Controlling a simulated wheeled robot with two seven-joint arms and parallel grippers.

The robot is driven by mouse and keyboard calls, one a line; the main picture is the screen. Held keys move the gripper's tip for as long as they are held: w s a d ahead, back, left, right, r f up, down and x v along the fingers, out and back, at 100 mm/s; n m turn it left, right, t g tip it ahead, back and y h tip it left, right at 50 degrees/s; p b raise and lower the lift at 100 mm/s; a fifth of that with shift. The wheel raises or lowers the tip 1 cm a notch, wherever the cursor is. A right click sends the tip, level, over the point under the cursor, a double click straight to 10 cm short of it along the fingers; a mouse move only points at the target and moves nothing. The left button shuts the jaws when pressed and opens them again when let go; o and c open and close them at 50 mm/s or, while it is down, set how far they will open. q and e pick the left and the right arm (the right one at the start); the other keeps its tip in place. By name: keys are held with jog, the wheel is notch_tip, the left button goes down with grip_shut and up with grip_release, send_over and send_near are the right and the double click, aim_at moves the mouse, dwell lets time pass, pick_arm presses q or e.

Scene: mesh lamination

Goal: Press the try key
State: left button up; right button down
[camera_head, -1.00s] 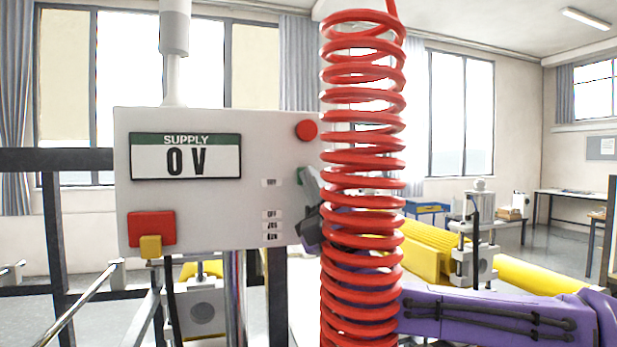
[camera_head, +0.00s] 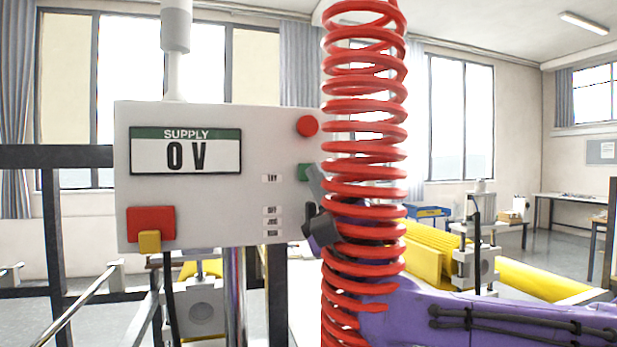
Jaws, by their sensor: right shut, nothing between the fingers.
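The pale control box (camera_head: 215,220) stands in front of me, with its supply display (camera_head: 186,151) reading 0 V. The label that seems to read TRY (camera_head: 271,178) is on its right side. A green key (camera_head: 304,172) sits level with that label at the box's right edge, its right side partly covered. My right gripper (camera_head: 311,208) is shut and empty, just right of and below the green key. The red coil hides much of the gripper and wrist. I cannot tell whether a finger touches the key. My left gripper is not in view.
The red coiled hose (camera_head: 364,150) hangs in front of my right arm. A red round button (camera_head: 307,126) is above the green key; a selector area has several small labels (camera_head: 272,222). A red switch with yellow tab (camera_head: 150,225) is lower left. Yellow rollers (camera_head: 520,277) lie behind.

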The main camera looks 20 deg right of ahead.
jog(key=shift+s+d+b, duration=0.1)
jog(key=shift+s+b, duration=0.4)
jog(key=shift+s, duration=1.3)
